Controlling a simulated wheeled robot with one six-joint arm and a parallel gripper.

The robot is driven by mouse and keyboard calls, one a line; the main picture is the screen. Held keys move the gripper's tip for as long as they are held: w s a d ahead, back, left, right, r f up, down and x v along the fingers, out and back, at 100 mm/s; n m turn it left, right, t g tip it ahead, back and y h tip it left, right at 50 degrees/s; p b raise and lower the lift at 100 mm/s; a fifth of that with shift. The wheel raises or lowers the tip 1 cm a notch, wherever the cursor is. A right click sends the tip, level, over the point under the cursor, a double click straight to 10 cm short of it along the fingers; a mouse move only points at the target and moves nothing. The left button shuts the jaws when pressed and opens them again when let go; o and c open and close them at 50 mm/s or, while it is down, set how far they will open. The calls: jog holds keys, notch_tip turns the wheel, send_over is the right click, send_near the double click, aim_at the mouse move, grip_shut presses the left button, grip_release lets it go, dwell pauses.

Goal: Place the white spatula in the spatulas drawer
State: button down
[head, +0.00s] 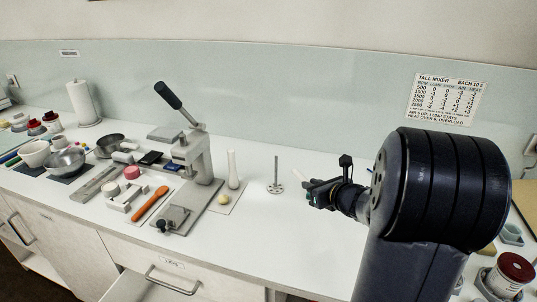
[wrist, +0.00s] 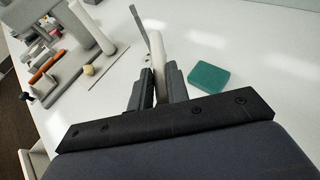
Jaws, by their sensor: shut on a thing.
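My gripper (head: 322,192) is above the counter, right of the metal rod stand. In the wrist view my gripper (wrist: 160,80) is shut on a pale, slim piece that I take to be the white spatula (wrist: 159,55). The piece points away from me between the fingers, with a thin grey-white part at its far end. In the head view only a small pale tip shows by the fingers. A drawer front (head: 173,280) with a bar handle and a small label is below the counter; the label is too small to read. I cannot tell which drawer is for spatulas.
A press (head: 194,155) stands on the counter, with an orange-handled tool (head: 150,205) to its left. A rod stand (head: 276,180) is left of my gripper. A teal block (wrist: 209,77) lies right of the fingers. The counter's front middle is clear.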

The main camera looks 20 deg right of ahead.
jog(key=shift+n+y, duration=0.4)
jog(key=shift+y, duration=0.2)
jog(key=a+f, duration=0.1)
jog(key=a, duration=0.1)
jog(key=w+a+f, duration=0.1)
jog(key=a, duration=0.2)
jog(key=a+f, duration=0.1)
jog(key=a, duration=0.2)
jog(key=shift+w+a+f, duration=0.2)
jog(key=shift+a+f, duration=0.05)
jog(key=shift+f, duration=0.05)
jog(key=a+f, duration=0.1)
jog(key=a, duration=0.1)
jog(key=a+f, duration=0.2)
jog(key=a, duration=0.1)
jog(key=shift+s+a+f, duration=0.15)
jog(key=shift+s+a, duration=0.05)
jog(key=shift+a, duration=0.15)
jog(key=shift+s+a+f+g, duration=0.15)
jog(key=shift+a+f+g, duration=0.2)
jog(key=shift+a, duration=0.1)
jog(key=shift+r, duration=0.1)
